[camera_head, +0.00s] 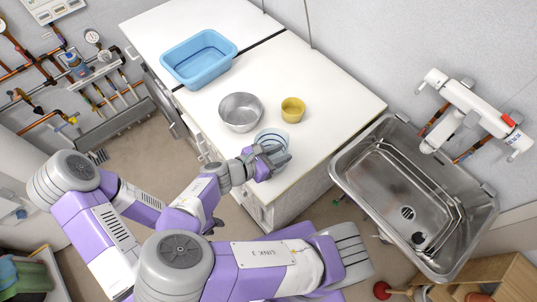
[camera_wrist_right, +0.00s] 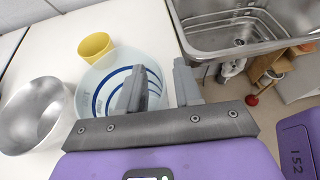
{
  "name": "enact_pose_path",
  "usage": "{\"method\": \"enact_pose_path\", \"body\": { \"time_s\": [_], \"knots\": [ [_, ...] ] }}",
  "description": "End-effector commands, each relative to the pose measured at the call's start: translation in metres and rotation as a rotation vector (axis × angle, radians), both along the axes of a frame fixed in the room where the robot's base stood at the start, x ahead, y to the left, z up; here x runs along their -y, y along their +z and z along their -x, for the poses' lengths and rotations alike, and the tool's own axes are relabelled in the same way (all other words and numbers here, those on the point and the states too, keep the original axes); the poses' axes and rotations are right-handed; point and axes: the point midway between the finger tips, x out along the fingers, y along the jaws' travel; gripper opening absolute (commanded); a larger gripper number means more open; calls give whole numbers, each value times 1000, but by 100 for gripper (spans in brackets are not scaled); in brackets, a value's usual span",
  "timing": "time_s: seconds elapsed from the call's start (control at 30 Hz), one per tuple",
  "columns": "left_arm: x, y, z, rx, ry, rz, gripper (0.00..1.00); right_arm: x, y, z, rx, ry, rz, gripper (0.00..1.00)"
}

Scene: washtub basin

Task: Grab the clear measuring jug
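The clear measuring jug (camera_head: 270,137) stands near the front edge of the white counter, with blue rings showing on it. In the right wrist view the jug (camera_wrist_right: 97,87) fills the space left of and behind the fingers. My right gripper (camera_wrist_right: 160,82) is at the jug, its two grey fingers apart. The left finger overlaps the jug and the right finger lies past its right side. In the head view this gripper (camera_head: 268,160) covers the jug's near side. I cannot tell whether the fingers touch it. My left gripper is not clearly visible among the arm links.
A metal bowl (camera_head: 241,112) stands left of the jug, and a yellow cup (camera_head: 293,109) just behind it. A blue basin (camera_head: 199,60) sits farther back on the counter (camera_head: 335,95). A metal sink (camera_head: 385,180) with a white tap unit (camera_head: 468,110) is to the right.

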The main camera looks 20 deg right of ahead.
Motion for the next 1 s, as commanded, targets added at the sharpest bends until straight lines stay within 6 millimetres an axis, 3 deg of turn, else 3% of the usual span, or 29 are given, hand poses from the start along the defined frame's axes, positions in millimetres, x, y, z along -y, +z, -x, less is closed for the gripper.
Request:
{"method": "enact_pose_path", "body": {
  "time_s": [0.03,0.2,0.73,1.0],
  "knots": [
    [0,0,0,0,0,0,39,0,0,0,0,0,0,26],
    [0,0,0,0,0,0,39,0,0,0,0,0,0,0],
    [0,1,0,0,0,0,39,-1,3,0,0,1,-2,0],
    [0,16,0,0,0,0,39,-1,52,0,2,2,-6,0]
  ]
}}
